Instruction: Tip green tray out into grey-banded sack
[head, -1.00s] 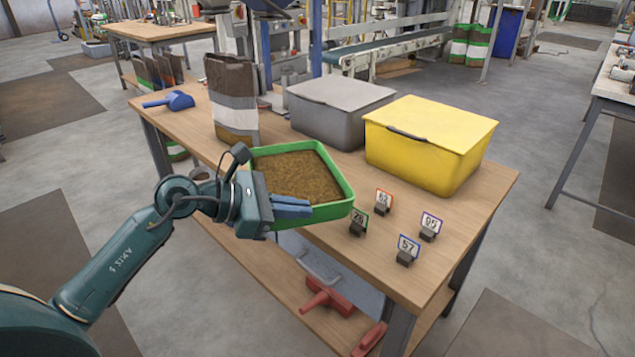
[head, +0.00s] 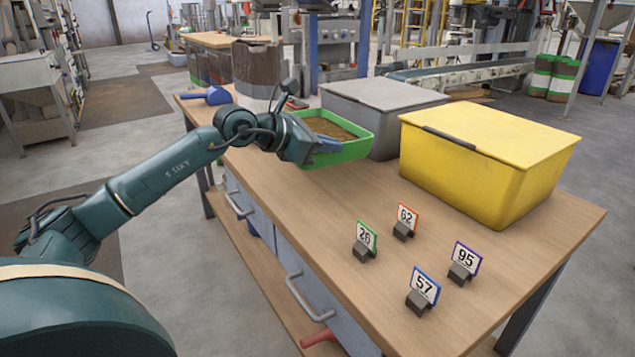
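The green tray (head: 352,150), holding brown pellets (head: 328,127), is in front of the grey bin and looks roughly level. My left gripper (head: 326,144) is at its near left wall, with its fingers over the rim, and appears shut on it. I cannot tell whether the tray touches the bench. The grey-banded sack (head: 258,68) stands upright behind my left arm, left of the tray, with a dark brown top and a grey band. My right gripper is not in view.
A grey lidded bin (head: 390,100) and a yellow lidded bin (head: 490,150) stand right of the tray. Several numbered tags, such as 57 (head: 424,288), stand at the near end of the bench (head: 310,215). A blue scoop (head: 212,95) lies at the far left. The front middle of the bench is clear.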

